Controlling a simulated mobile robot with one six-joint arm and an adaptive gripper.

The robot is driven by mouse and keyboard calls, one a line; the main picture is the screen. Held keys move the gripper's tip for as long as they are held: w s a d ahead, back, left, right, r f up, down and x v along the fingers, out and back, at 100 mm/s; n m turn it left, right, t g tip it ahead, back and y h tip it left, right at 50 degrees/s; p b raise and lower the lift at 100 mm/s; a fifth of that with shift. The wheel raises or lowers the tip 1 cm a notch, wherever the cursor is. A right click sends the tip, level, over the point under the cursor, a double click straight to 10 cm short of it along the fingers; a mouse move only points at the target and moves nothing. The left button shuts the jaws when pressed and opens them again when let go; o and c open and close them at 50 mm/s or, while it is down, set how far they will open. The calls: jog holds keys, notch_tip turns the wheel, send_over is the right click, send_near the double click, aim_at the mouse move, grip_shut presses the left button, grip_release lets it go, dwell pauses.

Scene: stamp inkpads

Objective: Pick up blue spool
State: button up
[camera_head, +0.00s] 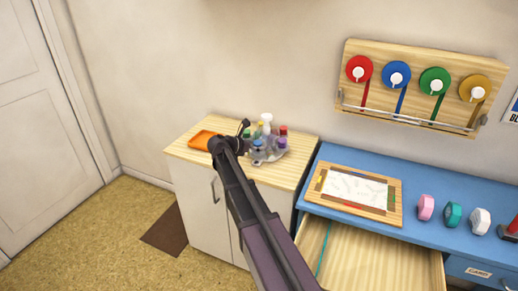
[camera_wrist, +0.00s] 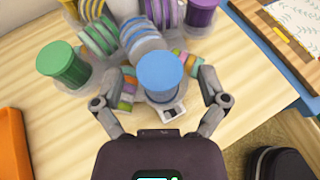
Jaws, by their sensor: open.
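The blue spool (camera_wrist: 160,72) stands upright at the front of a cluster of spools in the wrist view. In the head view a small blue item (camera_head: 258,149), likely the same spool, shows at the front of the cluster. My gripper (camera_wrist: 159,78) is open, with one finger on each side of the blue spool in the picture. I see no contact, and the height gap is hard to judge. In the head view my gripper (camera_head: 232,137) is over the wooden cabinet top, just left of the cluster.
A green spool (camera_wrist: 63,65) stands to the left and a purple one (camera_wrist: 201,12) behind right. Striped rolls (camera_wrist: 98,40) lie close behind. An orange tray (camera_head: 202,140) is at the left. A blue desk (camera_head: 440,221) with an open drawer (camera_head: 368,261) adjoins the cabinet.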

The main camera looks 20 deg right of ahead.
aim_at(256, 143)
dwell(0.3)
jog(key=c, duration=1)
jog(key=shift+r, duration=0.25)
jog(key=shift+c, duration=0.2)
notch_tip(256, 143, up, 4)
jog(key=p, duration=0.4)
jog(key=shift+f, duration=0.1)
jog(key=s+a+p, duration=0.1)
jog(key=s+a, duration=0.7)
jog(key=a, duration=0.5)
jog(key=shift+s+a+r, duration=0.2)
jog(key=shift+a+r, duration=0.15)
jog(key=shift+r, duration=0.05)
